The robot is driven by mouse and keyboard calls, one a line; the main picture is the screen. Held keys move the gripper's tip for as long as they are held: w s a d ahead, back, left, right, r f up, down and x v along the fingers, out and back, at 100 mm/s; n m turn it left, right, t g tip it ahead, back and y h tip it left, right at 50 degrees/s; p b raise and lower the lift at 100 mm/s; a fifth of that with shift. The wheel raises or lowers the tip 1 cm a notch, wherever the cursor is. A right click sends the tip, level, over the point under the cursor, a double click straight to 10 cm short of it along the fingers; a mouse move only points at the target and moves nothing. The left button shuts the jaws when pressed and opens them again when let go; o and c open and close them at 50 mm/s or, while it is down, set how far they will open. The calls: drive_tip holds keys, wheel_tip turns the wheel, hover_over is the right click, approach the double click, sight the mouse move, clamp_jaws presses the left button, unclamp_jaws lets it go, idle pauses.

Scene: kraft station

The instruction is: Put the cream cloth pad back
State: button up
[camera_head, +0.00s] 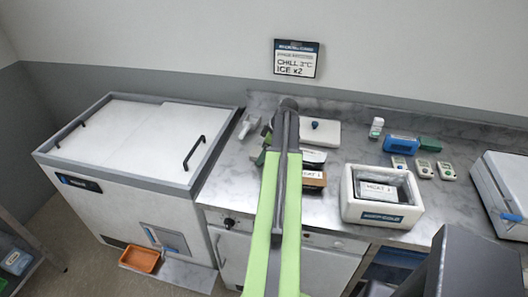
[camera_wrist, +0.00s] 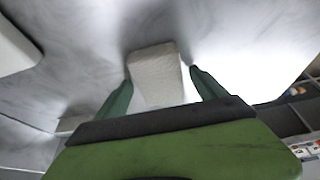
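A cream pad (camera_wrist: 155,72) shows between the two green fingers of my gripper (camera_wrist: 160,76) in the wrist view. The left fingertip is close against its left edge. A narrow bright gap seems to separate the right fingertip from its right edge. The fingers are spread wide, and I see no clear grip on the pad. In the head view my arm reaches over the marble counter (camera_head: 232,172) toward the wall. It hides most of my gripper, and I cannot make out the cream pad there.
Right of my arm are a white lid with a dark knob (camera_head: 322,134), a small bottle (camera_head: 376,128), a blue box (camera_head: 400,145), several handheld meters (camera_head: 423,168) and a white cold box (camera_head: 384,212). A white chest freezer (camera_head: 130,130) stands left. Dark packs lie close by my arm.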

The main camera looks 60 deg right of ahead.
drive_tip(key=shift+s+r+p, duration=0.1)
drive_tip(key=shift+r+p, duration=0.45)
drive_tip(key=p+v, duration=1)
drive_tip(key=v, duration=0.1)
drive_tip(key=shift+r, duration=0.15)
drive_tip(key=shift+s, duration=0.1)
